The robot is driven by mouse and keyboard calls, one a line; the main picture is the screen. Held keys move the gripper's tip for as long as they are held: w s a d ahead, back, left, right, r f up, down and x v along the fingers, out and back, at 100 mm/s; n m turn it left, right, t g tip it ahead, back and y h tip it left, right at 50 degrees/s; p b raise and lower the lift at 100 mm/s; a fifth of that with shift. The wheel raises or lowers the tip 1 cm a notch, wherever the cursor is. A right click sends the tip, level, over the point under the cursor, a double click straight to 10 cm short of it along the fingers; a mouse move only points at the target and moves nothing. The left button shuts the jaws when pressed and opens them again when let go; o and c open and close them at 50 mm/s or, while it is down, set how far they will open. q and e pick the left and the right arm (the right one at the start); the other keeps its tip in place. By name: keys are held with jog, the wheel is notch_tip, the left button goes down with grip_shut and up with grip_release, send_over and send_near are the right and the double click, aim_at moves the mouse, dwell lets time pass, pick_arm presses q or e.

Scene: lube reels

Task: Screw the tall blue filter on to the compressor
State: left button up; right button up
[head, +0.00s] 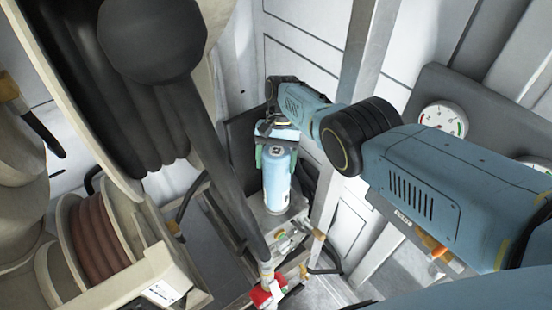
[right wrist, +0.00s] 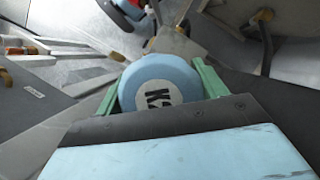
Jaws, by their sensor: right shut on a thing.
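The tall blue filter (head: 278,188) stands about upright in my right gripper (head: 276,160) in the head view. The green fingers are shut on its upper part, one on each side. In the right wrist view the filter's round blue end (right wrist: 160,72) shows dark lettering on a pale disc, between the green fingers of the right gripper (right wrist: 157,85). Below the filter in the head view is a grey unit with small fittings (head: 288,240), which may be the compressor. Whether the filter's lower end touches it I cannot tell. My left gripper is not seen.
Large hose reels (head: 125,240) fill the left side, with a thick dark hose (head: 215,160) running down near the filter. A red fitting (head: 266,293) is at its lower end. A grey panel with a pressure gauge (head: 444,118) and a metal post (head: 362,60) stand at right.

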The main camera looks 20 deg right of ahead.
jog(key=shift+r+m+y+p, duration=0.2)
jog(key=shift+m+y+p, duration=0.1)
jog(key=shift+m+p, duration=0.7)
jog(key=shift+w+m+t+y+p, duration=0.1)
jog(key=shift+m+t+y+p, duration=0.3)
jog(key=shift+m+p, duration=0.6)
jog(key=shift+f+m+p, duration=0.15)
jog(key=shift+m+p, duration=0.2)
jog(key=shift+m, duration=0.25)
jog(key=o, duration=1.8)
jog(key=shift+a, duration=0.1)
jog(key=shift+c, duration=0.2)
jog(key=shift+o, duration=0.4)
jog(key=shift+f, duration=0.1)
